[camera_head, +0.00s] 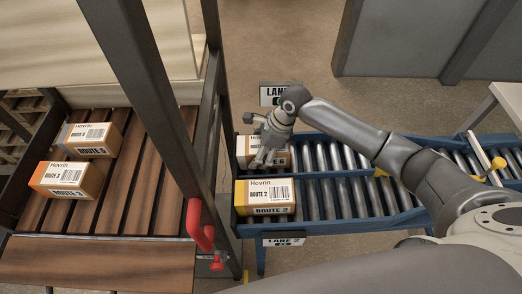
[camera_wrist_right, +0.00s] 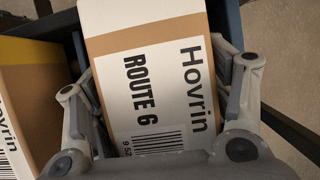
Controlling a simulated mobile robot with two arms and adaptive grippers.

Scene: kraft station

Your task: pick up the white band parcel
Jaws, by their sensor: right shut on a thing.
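The white band parcel (camera_head: 243,150) is a brown box with a white end band and a white label reading Hovrin, ROUTE 6. It lies at the left end of the far conveyor lane, partly hidden by my right gripper (camera_head: 267,156). In the right wrist view the parcel (camera_wrist_right: 135,18) lies between the two fingers of my right gripper (camera_wrist_right: 158,78), which is shut on its sides. I cannot tell whether it is lifted off the rollers. My left gripper is not in view.
A yellow-banded ROUTE 2 parcel (camera_head: 264,197) lies in the near lane, close beside it. Blue rails edge the roller conveyor (camera_head: 340,200). A dark rack post (camera_head: 150,100) and red clamp (camera_head: 200,225) stand left. Parcels ROUTE 5 (camera_head: 90,138) and ROUTE 3 (camera_head: 66,179) lie on the slatted shelf.

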